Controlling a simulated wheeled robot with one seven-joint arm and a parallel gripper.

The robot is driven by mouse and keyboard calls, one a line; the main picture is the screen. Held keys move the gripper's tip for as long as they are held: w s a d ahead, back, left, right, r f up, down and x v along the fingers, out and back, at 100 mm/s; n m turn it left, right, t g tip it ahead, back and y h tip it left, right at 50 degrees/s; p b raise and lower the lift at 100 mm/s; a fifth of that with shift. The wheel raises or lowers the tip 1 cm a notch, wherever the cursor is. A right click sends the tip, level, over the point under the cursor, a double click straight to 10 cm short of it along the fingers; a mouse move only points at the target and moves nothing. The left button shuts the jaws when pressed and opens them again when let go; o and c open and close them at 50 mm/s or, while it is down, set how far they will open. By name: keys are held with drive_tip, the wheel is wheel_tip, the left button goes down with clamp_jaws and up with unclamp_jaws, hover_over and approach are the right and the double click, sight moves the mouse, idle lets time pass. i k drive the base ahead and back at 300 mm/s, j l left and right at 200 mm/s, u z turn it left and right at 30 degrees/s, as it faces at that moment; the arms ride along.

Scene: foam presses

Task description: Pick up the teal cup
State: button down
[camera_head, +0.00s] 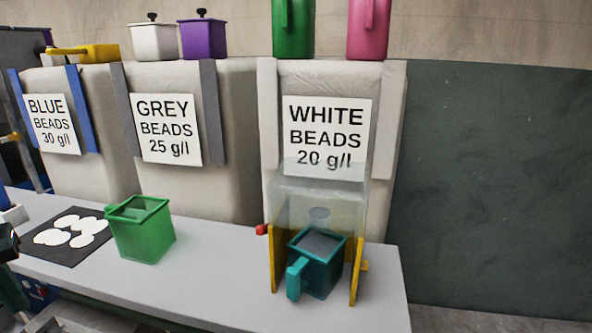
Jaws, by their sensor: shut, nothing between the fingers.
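The teal cup (318,264) is a square, open-topped cup with a block handle facing the front left. It stands upright on the pale bench under a clear hopper (318,200), between two yellow side plates (357,271). Its inside looks grey; I cannot tell whether that is beads or the bare bottom. The hopper's round outlet is above the cup. I cannot make out my gripper in this view; only dark parts, cut off by the frame, show at the left edge, well away from the cup.
A green container (142,232) stands on the bench (225,270) left of the cup, beside a dark mat (50,257) with white discs. A red knob (261,230) sits left of the hopper. Labelled bead sacks line the back. The bench between green container and hopper is clear.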

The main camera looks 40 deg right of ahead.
sight(311, 268)
drive_tip(key=z, duration=1.8)
